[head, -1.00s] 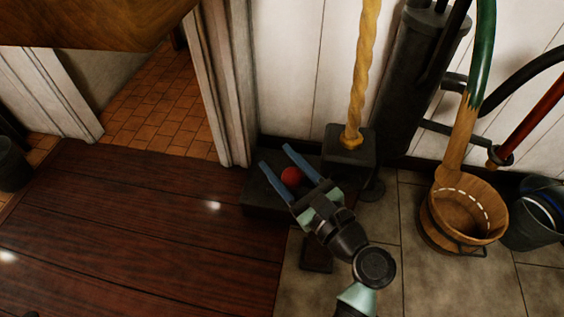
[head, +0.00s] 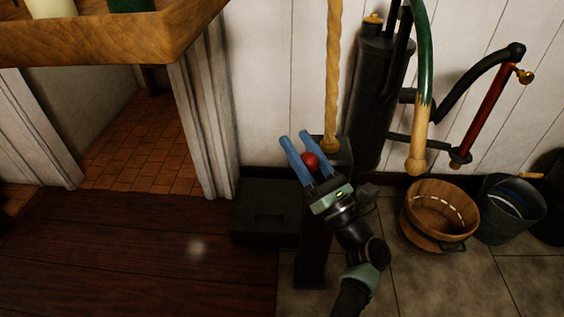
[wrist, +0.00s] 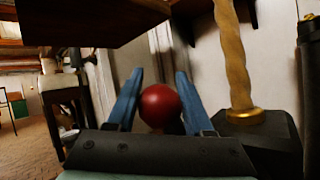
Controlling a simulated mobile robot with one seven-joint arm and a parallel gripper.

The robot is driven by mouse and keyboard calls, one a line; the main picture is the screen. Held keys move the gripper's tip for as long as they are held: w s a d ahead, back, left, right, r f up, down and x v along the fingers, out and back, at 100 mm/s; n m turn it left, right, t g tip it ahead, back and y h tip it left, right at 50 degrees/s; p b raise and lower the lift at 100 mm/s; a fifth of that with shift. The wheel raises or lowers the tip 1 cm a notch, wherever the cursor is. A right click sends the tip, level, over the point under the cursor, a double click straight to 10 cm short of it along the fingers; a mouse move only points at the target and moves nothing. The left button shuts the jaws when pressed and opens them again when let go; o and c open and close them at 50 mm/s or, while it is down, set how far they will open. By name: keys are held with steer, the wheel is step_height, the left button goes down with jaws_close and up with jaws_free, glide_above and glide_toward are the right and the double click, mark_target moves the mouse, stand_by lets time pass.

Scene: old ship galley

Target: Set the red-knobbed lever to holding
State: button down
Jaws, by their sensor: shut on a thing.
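The red knob (head: 310,161) sits between the two blue fingers of my gripper (head: 298,151), and the gripper is shut on it. In the wrist view the red knob (wrist: 160,106) is centred between the blue fingers (wrist: 156,98). The lever's shaft is hidden behind my gripper and the knob. A dark upright post (head: 313,245) shows below my gripper; I cannot tell how it joins the lever. No holding mark is readable in either view.
A twisted yellow column (head: 333,75) on a dark block stands just beyond my gripper. A low dark box (head: 262,212) lies to the left. A black cylinder (head: 378,100), a wooden bucket (head: 416,233) and a grey bucket (head: 519,228) are to the right. A wooden shelf (head: 110,42) overhangs upper left.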

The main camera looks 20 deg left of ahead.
steer(key=shift+w+d+r+m+t+h+p, duration=0.25)
steer(key=shift+d+m+t+h, duration=0.55)
steer(key=shift+m+t, duration=0.75)
steer(key=shift+w+d+r+m+t+h+p, duration=0.1)
steer(key=shift+w+d+r+m+t+h, duration=0.25)
steer(key=shift+d+m+t, duration=1.15)
steer(key=shift+w+d+r+m+t+h+p, duration=0.15)
steer(key=shift+d+m+t+h, duration=0.5)
steer(key=shift+m, duration=1.5)
steer(key=shift+a, duration=0.15)
steer(key=c, duration=0.6)
jaws_free()
steer(key=shift+o, duration=1.4)
steer(key=shift+w, duration=0.1)
steer(key=shift+t, duration=0.3)
steer(key=shift+r, duration=0.1)
